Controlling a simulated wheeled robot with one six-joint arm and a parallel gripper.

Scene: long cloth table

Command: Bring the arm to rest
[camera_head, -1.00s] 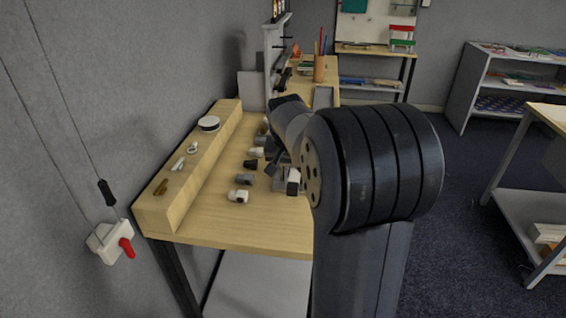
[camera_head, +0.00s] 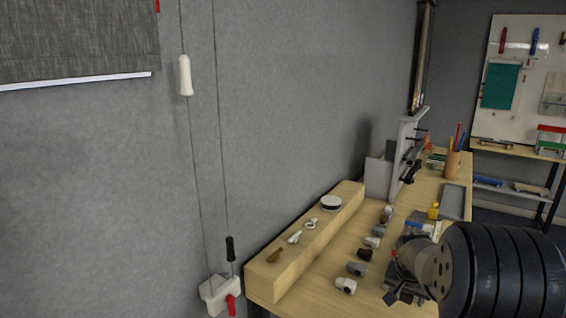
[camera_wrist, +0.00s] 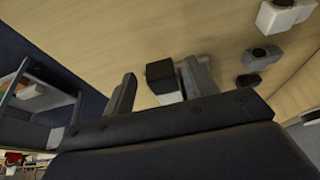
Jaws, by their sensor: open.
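My arm (camera_head: 505,272) reaches over the wooden table at the lower right of the head view, its large dark joint close to the camera. In the wrist view my gripper (camera_wrist: 164,72) is open, with one dark finger on each side. A small dark-and-white fitting (camera_wrist: 163,84) shows between the fingers; I cannot tell how far beyond them it lies. The gripper's jaws are not clear in the head view, where the arm hides part of the table.
The table (camera_head: 330,290) holds several small fittings, among them a white one (camera_head: 345,286). A raised wooden ledge (camera_head: 285,272) runs along the wall with a round white item (camera_head: 331,203). A pencil cup (camera_head: 452,164), grey tray (camera_head: 454,202) and upright rack (camera_head: 403,155) stand farther back.

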